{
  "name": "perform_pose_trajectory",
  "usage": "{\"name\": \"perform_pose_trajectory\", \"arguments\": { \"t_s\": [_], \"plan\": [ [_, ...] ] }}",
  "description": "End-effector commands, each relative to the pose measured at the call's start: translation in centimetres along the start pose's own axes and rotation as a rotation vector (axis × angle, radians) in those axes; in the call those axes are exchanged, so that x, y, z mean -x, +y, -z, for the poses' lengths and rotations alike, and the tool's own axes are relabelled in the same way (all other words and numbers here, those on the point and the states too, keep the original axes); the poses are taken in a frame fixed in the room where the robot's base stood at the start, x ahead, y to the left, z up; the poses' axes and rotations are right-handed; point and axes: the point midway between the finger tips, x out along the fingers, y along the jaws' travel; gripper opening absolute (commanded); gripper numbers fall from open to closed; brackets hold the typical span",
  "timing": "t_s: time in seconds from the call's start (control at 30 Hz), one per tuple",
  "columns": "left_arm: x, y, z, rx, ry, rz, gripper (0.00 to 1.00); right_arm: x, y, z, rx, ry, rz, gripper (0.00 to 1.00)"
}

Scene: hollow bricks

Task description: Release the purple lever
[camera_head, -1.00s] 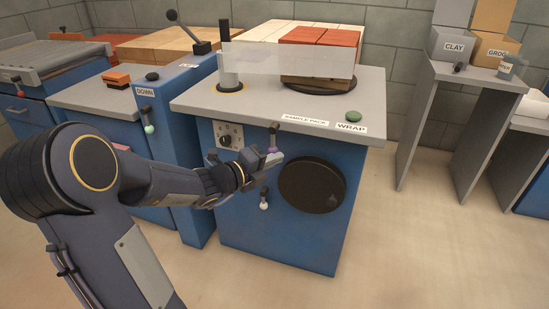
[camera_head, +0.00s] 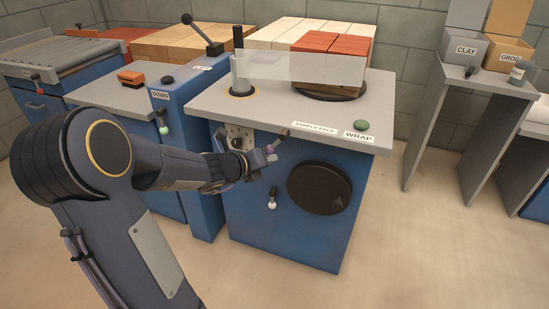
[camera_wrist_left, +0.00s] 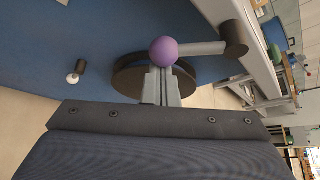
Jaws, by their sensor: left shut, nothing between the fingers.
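The purple lever is on the front of the blue wrapping machine (camera_head: 270,225), below its top edge. In the head view its purple knob (camera_head: 269,150) is partly hidden by my left gripper (camera_head: 268,157). Its grey rod slants down and left from a dark pivot. In the left wrist view the round purple knob (camera_wrist_left: 163,50) is just beyond the tips of my left gripper (camera_wrist_left: 163,72), with the rod running right to a dark cylinder. The fingers are shut and empty. I cannot tell whether the tips touch the knob. My right gripper is not in view.
A black round disc (camera_head: 319,188) and a white-knobbed lever (camera_head: 272,199) are on the machine's front. A green button (camera_head: 361,125) is by the WRAP label. Red bricks (camera_head: 330,62) are on the turntable behind a clear sheet. The floor at right is open.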

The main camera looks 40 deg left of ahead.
Motion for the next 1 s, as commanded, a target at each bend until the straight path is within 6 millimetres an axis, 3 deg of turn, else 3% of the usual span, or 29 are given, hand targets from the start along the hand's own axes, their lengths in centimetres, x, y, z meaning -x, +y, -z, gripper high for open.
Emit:
{"name": "perform_pose_trajectory", "arguments": {
  "t_s": [0.47,1.0],
  "plan": [
    [1.5,0.4,-2.7,-0.367,-0.001,-0.212,0.00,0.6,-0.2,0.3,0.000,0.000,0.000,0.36],
    [2.4,0.4,-4.1,-0.356,-0.001,-0.209,0.00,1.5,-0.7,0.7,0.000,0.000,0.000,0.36]
  ]
}}
